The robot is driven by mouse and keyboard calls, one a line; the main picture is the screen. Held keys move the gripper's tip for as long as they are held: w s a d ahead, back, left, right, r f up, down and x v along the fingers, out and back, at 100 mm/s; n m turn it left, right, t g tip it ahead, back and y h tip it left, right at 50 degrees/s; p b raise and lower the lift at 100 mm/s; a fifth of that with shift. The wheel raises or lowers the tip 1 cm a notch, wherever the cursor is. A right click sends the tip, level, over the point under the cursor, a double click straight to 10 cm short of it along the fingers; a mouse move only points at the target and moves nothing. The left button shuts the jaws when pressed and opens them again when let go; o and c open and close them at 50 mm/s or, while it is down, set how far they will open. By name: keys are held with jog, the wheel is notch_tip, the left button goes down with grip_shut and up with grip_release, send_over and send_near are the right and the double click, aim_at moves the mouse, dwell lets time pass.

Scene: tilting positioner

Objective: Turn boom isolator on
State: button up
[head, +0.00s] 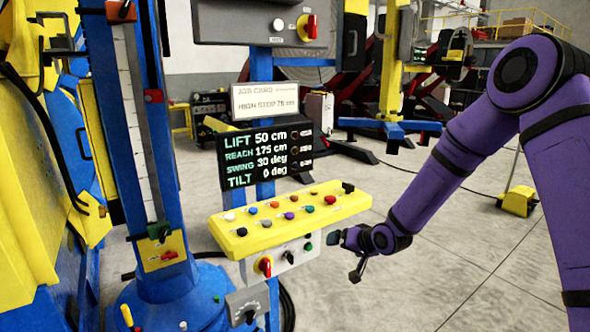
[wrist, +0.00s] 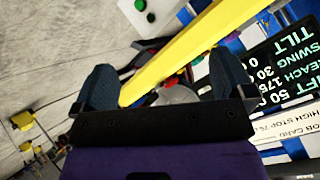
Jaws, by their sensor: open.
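Several switches could be the boom isolator; their labels are too small to read. A red rotary switch (head: 265,266) sits on the grey box (head: 292,258) under the yellow button panel (head: 240,245). Another red rotary switch (head: 308,26) is on the upper grey box (head: 232,25). My gripper (head: 345,256) is open and empty, just right of the lower grey box. In the wrist view, my gripper (wrist: 160,78) has the yellow panel (wrist: 190,42) beyond its fingers, apparently not touching.
A display (head: 260,155) reads lift 50 cm, reach 175 cm, swing 30 deg, tilt 0 deg. A job card (head: 264,100) stands above it. A small grey dial box (head: 248,303) hangs below. Open floor (head: 430,260) lies to the right.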

jog(key=s+d+r+h, duration=0.2)
jog(key=s+d+r, duration=0.25)
jog(key=r, duration=0.25)
jog(key=s+d+r+n+g+h, duration=0.1)
jog(key=s+d+r+h, duration=0.15)
jog(key=s+r, duration=0.4)
jog(key=s+d+r+h, duration=0.1)
jog(key=s+d+r, duration=0.3)
jog(key=r, duration=0.5)
jog(key=s+d+r, duration=0.1)
jog(key=s+r, duration=0.1)
jog(key=s, duration=0.6)
jog(key=s+d+r+g, duration=0.1)
jog(key=s+d+r, duration=0.1)
jog(key=s, duration=0.7)
jog(key=s+d+r+g, duration=0.1)
jog(key=s+r, duration=0.2)
jog(key=s, duration=0.6)
jog(key=shift+d+r, duration=0.25)
jog(key=shift+r, duration=0.05)
jog(key=shift+w, duration=0.1)
